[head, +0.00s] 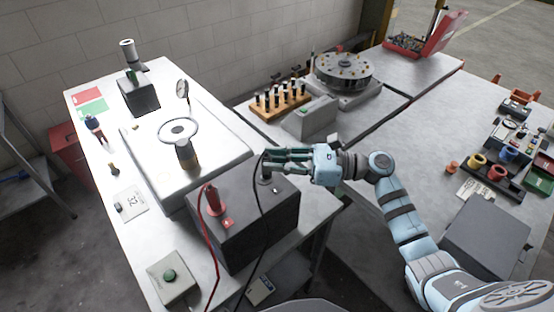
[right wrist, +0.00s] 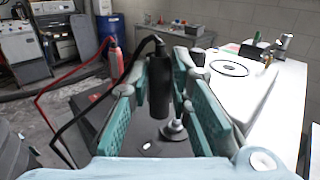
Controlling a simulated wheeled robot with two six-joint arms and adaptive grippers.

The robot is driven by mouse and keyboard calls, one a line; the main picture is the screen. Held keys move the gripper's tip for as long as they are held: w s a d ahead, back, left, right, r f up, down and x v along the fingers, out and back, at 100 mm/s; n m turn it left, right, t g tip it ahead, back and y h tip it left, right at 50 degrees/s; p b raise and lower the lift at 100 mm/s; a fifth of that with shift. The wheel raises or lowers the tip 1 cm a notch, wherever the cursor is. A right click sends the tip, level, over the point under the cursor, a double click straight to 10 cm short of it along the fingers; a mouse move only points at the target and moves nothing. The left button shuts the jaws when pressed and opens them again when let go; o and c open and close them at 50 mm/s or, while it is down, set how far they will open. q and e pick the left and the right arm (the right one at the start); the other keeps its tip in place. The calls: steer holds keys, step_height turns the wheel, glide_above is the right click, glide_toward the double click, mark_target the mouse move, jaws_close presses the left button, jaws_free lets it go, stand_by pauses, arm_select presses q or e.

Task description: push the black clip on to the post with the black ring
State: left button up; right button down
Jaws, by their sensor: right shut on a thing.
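The black clip (right wrist: 160,88) is a dark upright cylinder between the fingers of my right gripper (right wrist: 163,108), with a black cable curving from its top. In the head view my right gripper (head: 266,160) reaches in from the right, shut on the clip, above the right part of a dark box (head: 243,230). A metal post (right wrist: 175,131) stands on the box just beyond and to the right of the clip's lower end in the wrist view. My left gripper is not in view.
A red clip (head: 212,198) with a red cable stands upright on the same box, left of my right gripper. The black cable hangs over the box front.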

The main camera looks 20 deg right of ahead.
steer(key=shift+w+f, duration=0.1)
steer(key=shift+f, duration=0.05)
steer(key=shift+w+f+b, duration=0.3)
steer(key=shift+w+b, duration=0.15)
steer(key=shift+w, duration=0.15)
steer(key=shift+w+f+b, duration=0.25)
steer(key=shift+w+b, duration=0.15)
steer(key=shift+w, duration=0.2)
steer(key=shift+f, duration=0.35)
steer(key=shift+f, duration=0.35)
steer(key=c, duration=1.4)
jaws_free()
steer(key=v, duration=1.2)
